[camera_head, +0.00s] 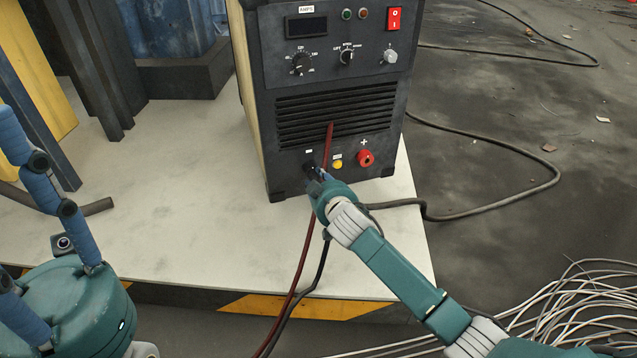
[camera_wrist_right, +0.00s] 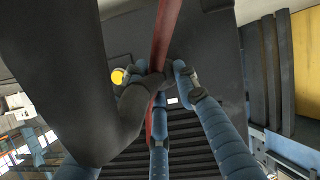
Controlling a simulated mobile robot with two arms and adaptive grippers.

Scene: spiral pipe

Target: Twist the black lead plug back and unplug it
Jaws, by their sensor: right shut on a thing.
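The black lead plug (camera_head: 309,163) sits at the minus socket, low on the front of the welding machine (camera_head: 330,105). My right gripper (camera_head: 317,176) is shut on it and hides much of it. In the right wrist view, the plug (camera_wrist_right: 137,98) is a dark piece with the blue fingers of the gripper (camera_wrist_right: 163,88) around it. The thick black lead (camera_wrist_right: 75,75) fills the left of that view. My left gripper (camera_head: 48,225) is at the left edge, partly cut off, its blue fingers spread and empty, away from the machine.
A red cable (camera_head: 306,245) hangs across the machine front, close by my right gripper. A yellow socket (camera_head: 337,164) and a red plus socket (camera_head: 365,158) lie to the right. The pale platform (camera_head: 190,210) is mostly clear. Loose white wires (camera_head: 575,305) lie at lower right.

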